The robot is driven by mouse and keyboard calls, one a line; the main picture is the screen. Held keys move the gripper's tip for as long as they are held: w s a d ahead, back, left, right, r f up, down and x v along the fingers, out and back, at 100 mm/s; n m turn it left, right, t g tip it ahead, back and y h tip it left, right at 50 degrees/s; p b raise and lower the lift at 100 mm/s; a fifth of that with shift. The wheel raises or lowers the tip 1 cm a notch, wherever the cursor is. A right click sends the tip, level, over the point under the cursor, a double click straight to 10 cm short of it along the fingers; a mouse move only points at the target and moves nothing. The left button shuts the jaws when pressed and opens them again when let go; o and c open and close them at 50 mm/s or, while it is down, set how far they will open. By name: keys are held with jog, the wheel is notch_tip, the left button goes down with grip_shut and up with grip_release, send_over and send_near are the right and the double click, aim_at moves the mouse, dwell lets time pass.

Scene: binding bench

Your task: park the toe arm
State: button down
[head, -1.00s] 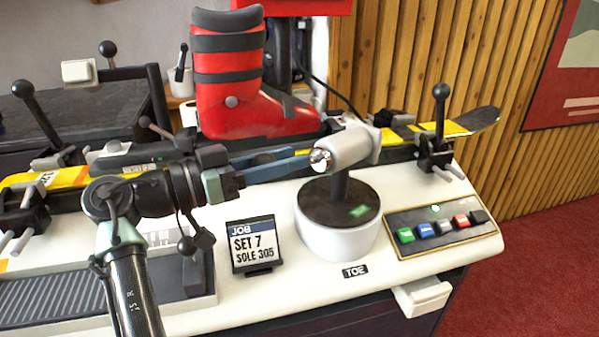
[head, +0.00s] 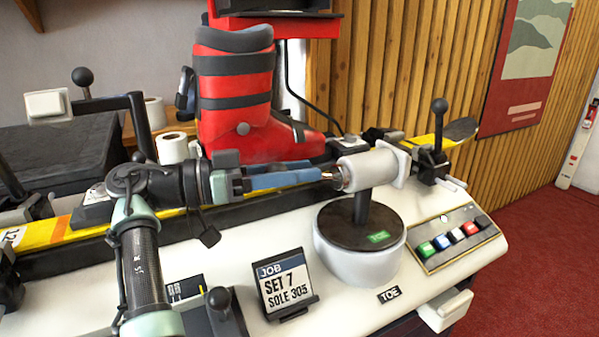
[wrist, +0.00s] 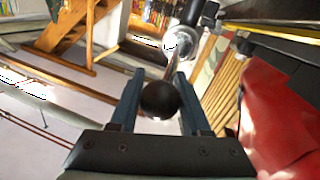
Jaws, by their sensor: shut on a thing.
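The toe arm's white cylindrical head (head: 367,171) stands on a dark post above a round white base (head: 360,257) with a dark top and a green mark. A TOE label (head: 389,294) lies in front of it. My gripper (head: 328,173) reaches in from the left with blue fingers, at the head's metal end. In the wrist view, a black ball knob (wrist: 159,100) on a metal rod sits between the fingers of my gripper (wrist: 160,85), which is shut on it. In the head view the fingers hide the knob.
A red ski boot (head: 240,95) stands behind my gripper, above the yellow ski (head: 45,232). A job card (head: 284,287) reading SET 7, SOLE 305 stands in front. A button panel (head: 455,237) is right of the base. A black-knobbed clamp (head: 437,140) stands at right.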

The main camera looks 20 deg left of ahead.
jog(key=shift+w+a+r, duration=0.1)
jog(key=shift+r, duration=0.05)
jog(key=shift+c, duration=1.9)
grip_release()
jog(key=p+v, duration=0.1)
jog(key=v, duration=1.2)
